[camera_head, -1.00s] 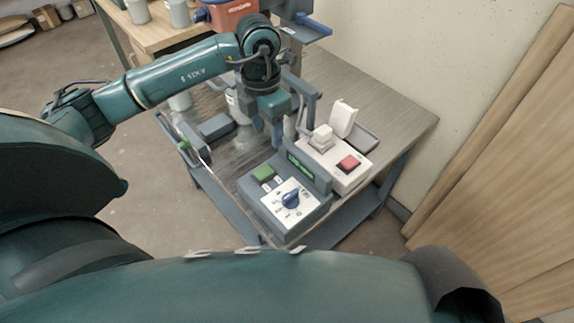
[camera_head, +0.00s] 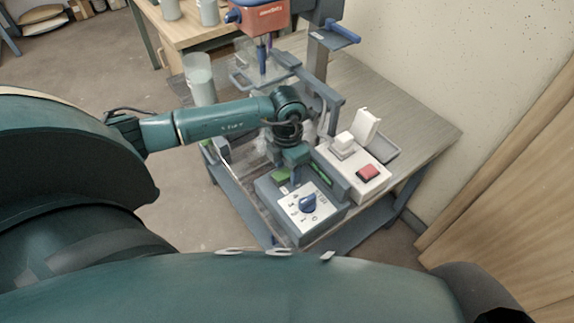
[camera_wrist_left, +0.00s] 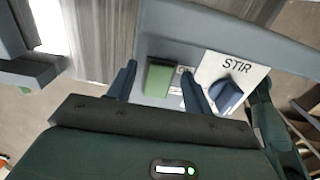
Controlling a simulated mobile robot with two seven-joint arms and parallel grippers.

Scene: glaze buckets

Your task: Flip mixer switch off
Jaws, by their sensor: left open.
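A grey control box (camera_head: 272,209) stands on the cart. Its white dial plate carries a blue knob (camera_head: 308,203); in the left wrist view the plate reads STIR and the knob (camera_wrist_left: 226,95) is at the right. A green rocker switch (camera_wrist_left: 158,80) sits on the same box beside the plate; in the head view it (camera_head: 281,175) is partly behind my gripper. My left gripper (camera_head: 296,178) is open and empty, pointing down over the box. In the left wrist view its fingertips (camera_wrist_left: 158,70) lie on either side of the green switch; I cannot tell whether they touch it.
The mixer stand's column (camera_head: 318,60) and red head (camera_head: 262,16) rise at the back. A pale bucket (camera_head: 199,80) stands at left. The cart's (camera_head: 420,120) right side is clear.

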